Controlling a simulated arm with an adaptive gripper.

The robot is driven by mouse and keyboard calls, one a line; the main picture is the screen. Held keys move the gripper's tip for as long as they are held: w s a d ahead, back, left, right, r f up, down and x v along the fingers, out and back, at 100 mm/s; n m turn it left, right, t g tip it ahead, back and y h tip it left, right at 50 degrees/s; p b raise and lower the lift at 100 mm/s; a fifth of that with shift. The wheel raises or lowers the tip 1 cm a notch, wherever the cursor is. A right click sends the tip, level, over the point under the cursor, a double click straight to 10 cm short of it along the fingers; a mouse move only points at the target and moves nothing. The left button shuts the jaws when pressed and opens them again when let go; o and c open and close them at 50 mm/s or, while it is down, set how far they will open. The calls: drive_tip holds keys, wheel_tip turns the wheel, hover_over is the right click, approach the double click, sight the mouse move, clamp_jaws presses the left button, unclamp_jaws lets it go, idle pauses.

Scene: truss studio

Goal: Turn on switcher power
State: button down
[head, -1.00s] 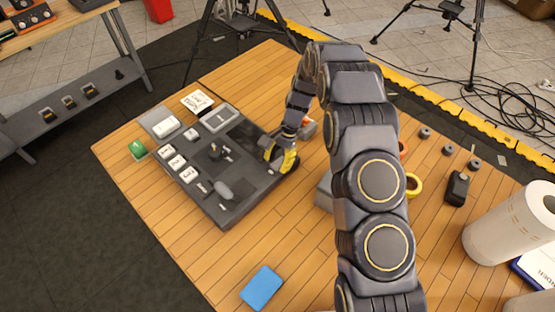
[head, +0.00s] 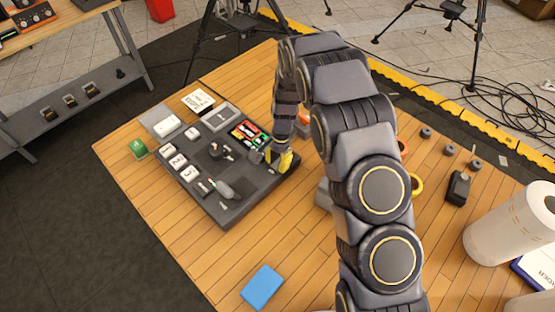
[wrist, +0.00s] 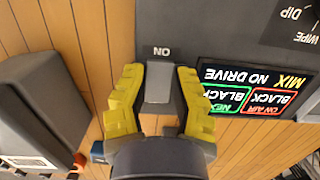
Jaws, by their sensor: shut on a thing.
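The switcher (head: 246,208) is a dark grey console lying flat on the wooden table. Its small screen (head: 248,133) is lit with red, green and yellow panels. In the wrist view the screen (wrist: 250,90) reads "MIX NO DRIVE" with green and red boxes, upside down. My gripper (head: 284,158) is at the console's right side. In the wrist view its yellow fingers (wrist: 160,88) are shut on a grey power switch (wrist: 160,82), one on each side. An "ON" label sits just beyond the switch. The switch is hidden by my gripper in the head view.
White numbered keys (head: 178,161), a grey T-bar handle (head: 226,191) and a small joystick (head: 215,150) stand on the console. A paper roll (head: 512,225) and black device (head: 457,188) are at right.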

drive_tip(key=shift+f, duration=0.1)
drive_tip(key=c, duration=0.8)
unclamp_jaws()
drive_tip(key=shift+o, duration=0.2)
wheel_tip(320, 180, up, 12)
drive_tip(key=w+d, duration=0.1)
